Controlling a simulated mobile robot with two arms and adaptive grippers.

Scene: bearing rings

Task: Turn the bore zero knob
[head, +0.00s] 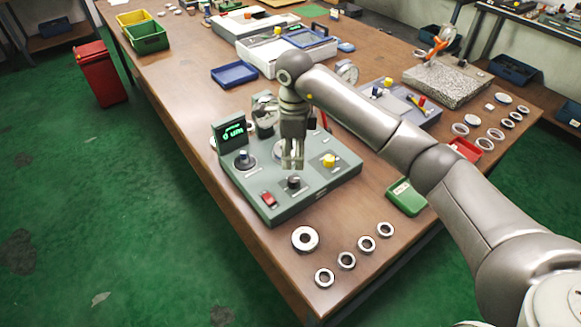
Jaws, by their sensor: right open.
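The grey-green gauge box (255,190) stands on the wooden table, with a small display (233,134) lit in green at its back left. The labels are too small to read, so I cannot tell which knob is the bore zero. My right gripper (292,165) points down over the middle of the box, open, just behind the black knob in the picture. My left gripper is out of view.
A large ring (305,238) and several smaller rings (346,260) lie in front of the box. A green tray (405,198) is to its right. A blue tray (234,74) and a granite block (447,80) stand farther back. The table's left edge is close to the box.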

